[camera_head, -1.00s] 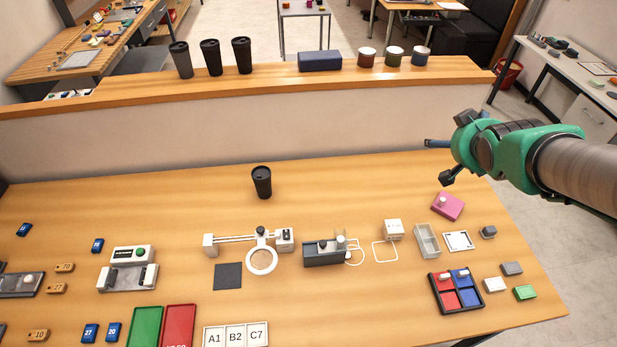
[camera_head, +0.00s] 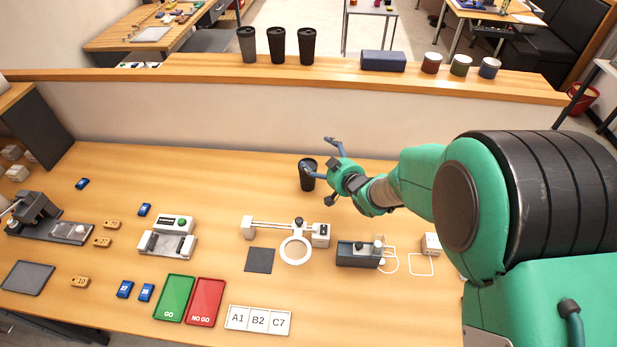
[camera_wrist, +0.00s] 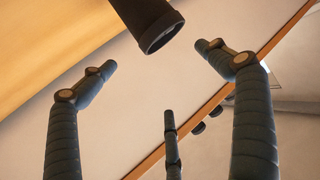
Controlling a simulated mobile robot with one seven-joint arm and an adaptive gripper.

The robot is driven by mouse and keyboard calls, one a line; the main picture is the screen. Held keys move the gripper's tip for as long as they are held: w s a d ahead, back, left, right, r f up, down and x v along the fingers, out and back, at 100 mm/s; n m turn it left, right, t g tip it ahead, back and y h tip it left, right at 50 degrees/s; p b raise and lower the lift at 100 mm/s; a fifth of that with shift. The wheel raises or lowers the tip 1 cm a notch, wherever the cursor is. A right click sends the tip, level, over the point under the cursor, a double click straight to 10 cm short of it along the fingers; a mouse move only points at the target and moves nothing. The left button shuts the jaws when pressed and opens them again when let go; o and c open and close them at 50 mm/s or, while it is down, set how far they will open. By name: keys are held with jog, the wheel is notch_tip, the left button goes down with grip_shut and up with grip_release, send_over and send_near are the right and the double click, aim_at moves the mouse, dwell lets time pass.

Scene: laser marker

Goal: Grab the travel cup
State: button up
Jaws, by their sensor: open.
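A black travel cup (camera_head: 306,180) with a lid stands upright on the back part of the workbench (camera_head: 230,170). My gripper (camera_head: 320,170) is just right of it, fingers spread, with one finger overlapping the cup's upper part in the head view. In the wrist view the cup (camera_wrist: 150,22) shows at the top edge, beyond and between the two outer fingers of my gripper (camera_wrist: 158,78). It appears apart from the fingertips there, and most of it is cut off by the frame. My gripper is open and empty.
Three similar dark cups (camera_head: 277,45) stand on the ledge (camera_head: 210,75) behind the bench, with a blue case (camera_head: 383,61) and several small tins (camera_head: 460,65).

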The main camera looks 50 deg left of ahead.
aim_at(315, 171)
jog(key=shift+s+a+f+g, duration=0.2)
jog(key=shift+s+a+f, duration=0.15)
jog(key=shift+s, duration=0.15)
jog(key=shift+s+a+f+g, duration=0.2)
jog(key=shift+s+a+f, duration=0.15)
jog(key=shift+s, duration=0.1)
jog(key=shift+d+f+b, duration=0.1)
jog(key=shift+f+b, duration=0.2)
jog(key=shift+f, duration=1.4)
jog(key=shift+f, duration=0.5)
jog(key=f, duration=0.1)
jog(key=a+f+b, duration=0.1)
jog(key=f, duration=0.1)
jog(key=shift+w+a, duration=0.15)
jog(key=shift+a, duration=0.05)
jog(key=shift+x, duration=0.8)
